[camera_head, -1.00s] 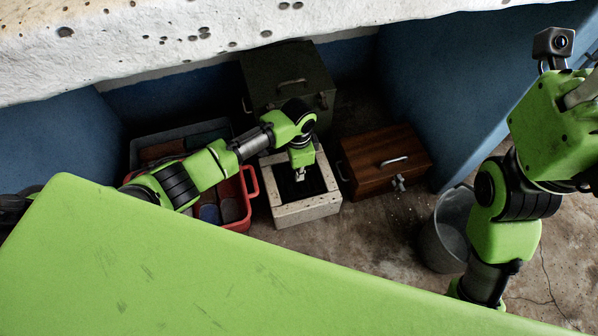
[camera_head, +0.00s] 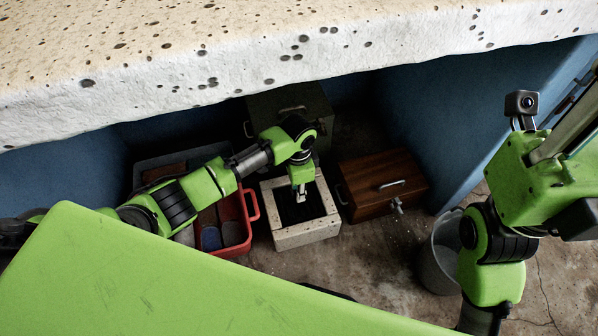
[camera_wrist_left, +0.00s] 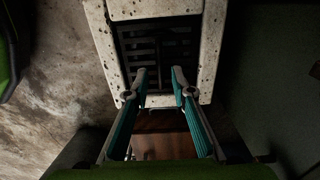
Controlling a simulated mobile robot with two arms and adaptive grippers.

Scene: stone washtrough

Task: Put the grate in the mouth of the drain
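The drain is a pale, speckled square stone frame (camera_head: 308,236) on the floor with a dark mouth. It also shows in the left wrist view (camera_wrist_left: 208,55). Inside it, the dark slatted grate (camera_wrist_left: 139,47) shows beyond my fingertips. I cannot tell whether it lies fully level. My left gripper (camera_head: 300,196) points down over the mouth. In the left wrist view its teal-padded fingers (camera_wrist_left: 159,76) are apart, with nothing visibly clamped between them. My right arm is at the right of the head view, and its fingers do not show.
A red crate (camera_head: 249,205) with several things in it stands left of the drain. A brown wooden box (camera_head: 375,190) stands right of it, and a dark green box (camera_head: 262,108) behind. A grey bucket (camera_head: 437,255) is further right. The stone trough (camera_head: 250,75) overhangs the back.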

